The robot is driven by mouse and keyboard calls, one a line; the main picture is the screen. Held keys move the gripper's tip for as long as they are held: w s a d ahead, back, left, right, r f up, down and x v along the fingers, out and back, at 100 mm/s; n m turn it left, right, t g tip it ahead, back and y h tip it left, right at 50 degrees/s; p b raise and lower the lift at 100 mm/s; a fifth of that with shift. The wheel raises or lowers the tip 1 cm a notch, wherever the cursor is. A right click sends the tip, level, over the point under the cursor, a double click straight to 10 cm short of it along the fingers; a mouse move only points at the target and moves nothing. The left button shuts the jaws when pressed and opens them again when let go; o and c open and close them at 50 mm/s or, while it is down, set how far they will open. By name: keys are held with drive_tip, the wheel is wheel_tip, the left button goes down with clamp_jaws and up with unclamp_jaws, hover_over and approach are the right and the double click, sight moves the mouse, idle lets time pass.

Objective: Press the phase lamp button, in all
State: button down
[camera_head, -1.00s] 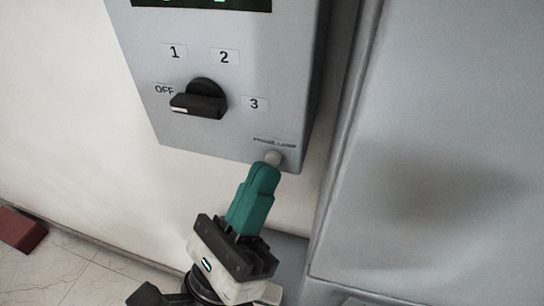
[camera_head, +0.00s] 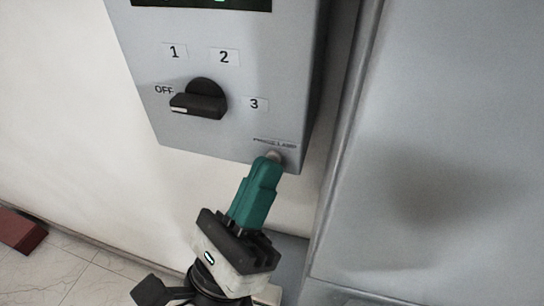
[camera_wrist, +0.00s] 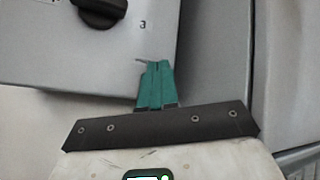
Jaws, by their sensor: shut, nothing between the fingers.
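The phase lamp button (camera_head: 275,155) is a small pale round knob under the "PHASE LAMP" label, at the lower right of the grey control box (camera_head: 240,125). My gripper (camera_head: 268,160) is shut and empty, its teal fingertips at the button and covering part of it. Whether the tips touch or press it I cannot tell. In the wrist view the teal fingers (camera_wrist: 155,70) reach the lower edge of the box front, and the button is hidden behind them.
A black rotary switch (camera_head: 200,100) with labels OFF, 1, 2 and 3 sits above left, its handle toward OFF. A dark display (camera_head: 200,4) shows at the top. A large grey cabinet (camera_head: 440,160) stands right. A red block (camera_head: 20,231) lies on the floor at left.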

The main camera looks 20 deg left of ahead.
idle(0.3)
drive_tip(key=shift+s, duration=0.8)
drive_tip(key=shift+s, duration=0.15)
drive_tip(key=s, duration=0.4)
drive_tip(key=shift+s+d+b, duration=0.25)
drive_tip(key=shift+s+b, duration=0.1)
drive_tip(key=shift+s, duration=0.05)
idle(0.5)
